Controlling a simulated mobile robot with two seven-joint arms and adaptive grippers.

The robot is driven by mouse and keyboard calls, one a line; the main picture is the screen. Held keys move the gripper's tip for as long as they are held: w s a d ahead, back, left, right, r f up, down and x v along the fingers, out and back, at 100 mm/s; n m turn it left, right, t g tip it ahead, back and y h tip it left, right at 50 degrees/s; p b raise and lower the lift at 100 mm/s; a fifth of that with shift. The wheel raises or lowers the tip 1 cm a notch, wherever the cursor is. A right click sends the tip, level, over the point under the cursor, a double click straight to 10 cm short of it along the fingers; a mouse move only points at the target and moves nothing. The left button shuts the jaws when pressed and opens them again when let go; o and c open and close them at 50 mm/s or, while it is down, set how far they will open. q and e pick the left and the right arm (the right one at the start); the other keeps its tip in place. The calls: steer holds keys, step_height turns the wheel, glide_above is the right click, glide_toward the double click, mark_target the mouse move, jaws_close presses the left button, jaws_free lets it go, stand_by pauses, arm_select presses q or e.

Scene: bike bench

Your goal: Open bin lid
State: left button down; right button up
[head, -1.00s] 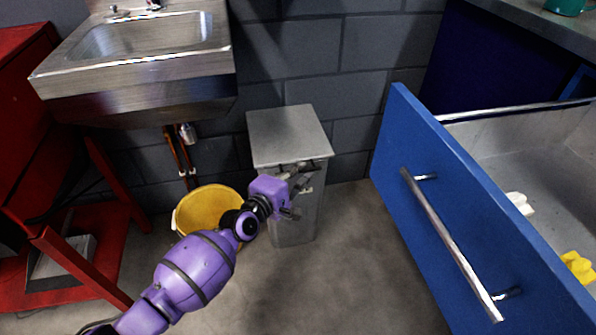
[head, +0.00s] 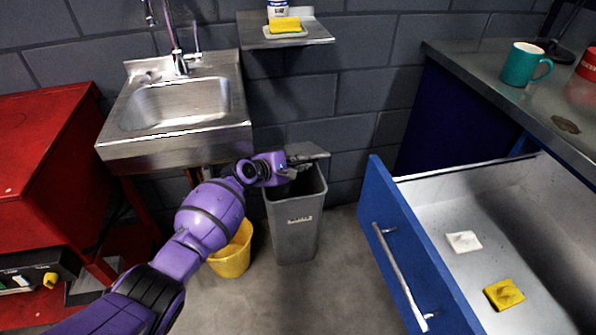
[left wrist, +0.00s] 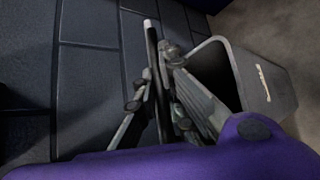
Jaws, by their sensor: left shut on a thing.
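The grey bin (head: 294,232) stands on the floor against the wall, with a small label on its front. The open bin (left wrist: 262,85) lies to the right there. My right gripper is in neither view.
A steel sink (head: 180,108) is at the left, with a yellow bucket (head: 233,252) below it. An open blue drawer (head: 385,225) stands out at the right, holding a yellow sponge (head: 504,294) and a white piece (head: 464,241). A wall shelf (head: 300,36) is above the bin.

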arm_select(q)
steer(key=shift+w+a+r+p, duration=0.15)
steer(key=shift+w+r+p, duration=0.1)
steer(key=shift+w+r, duration=0.4)
steer(key=shift+w+a+r+p, duration=0.2)
steer(key=shift+w+r, duration=0.1)
steer(key=shift+r, duration=0.5)
steer(key=c, duration=1.8)
jaws_free()
steer(key=shift+c, duration=0.2)
steer(key=v, duration=1.2)
